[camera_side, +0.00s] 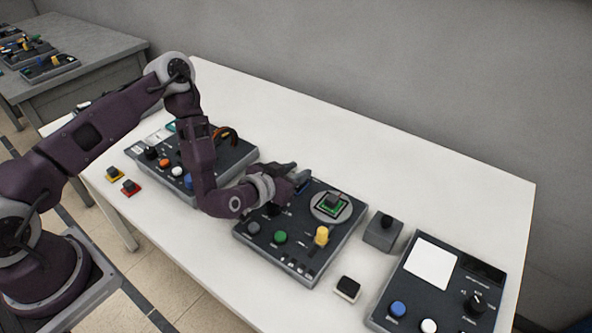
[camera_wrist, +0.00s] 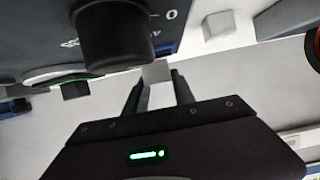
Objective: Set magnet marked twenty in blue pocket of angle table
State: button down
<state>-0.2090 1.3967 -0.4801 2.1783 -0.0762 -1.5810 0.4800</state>
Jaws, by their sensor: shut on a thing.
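My gripper (camera_side: 290,177) is at the back left edge of the middle dark panel (camera_side: 268,255). In the wrist view its fingers (camera_wrist: 158,88) are shut on a small pale grey block (camera_wrist: 157,72); no marking is readable on it, so I cannot tell if it is the magnet marked twenty. A round pale disc (camera_side: 318,214) on that panel has a green square (camera_side: 325,209) with a dark block (camera_side: 333,199) on it. The disc's rim also shows in the wrist view (camera_wrist: 50,76). A small blue patch (camera_side: 303,179) shows beside the gripper; I cannot tell whether it is a pocket.
A large dark knob (camera_wrist: 118,38) stands close to the fingers in the wrist view. The panel carries a yellow knob (camera_side: 321,236) and a green knob (camera_side: 280,237). Dark blocks sit on yellow (camera_side: 113,177) and red (camera_side: 131,191) pads at left. Table is clear behind the panel.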

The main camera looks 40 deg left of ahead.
jog(key=shift+f, duration=0.5)
dwell(1.1)
jog(key=shift+c, duration=2.4)
grip_release()
jog(key=shift+r, duration=3.55)
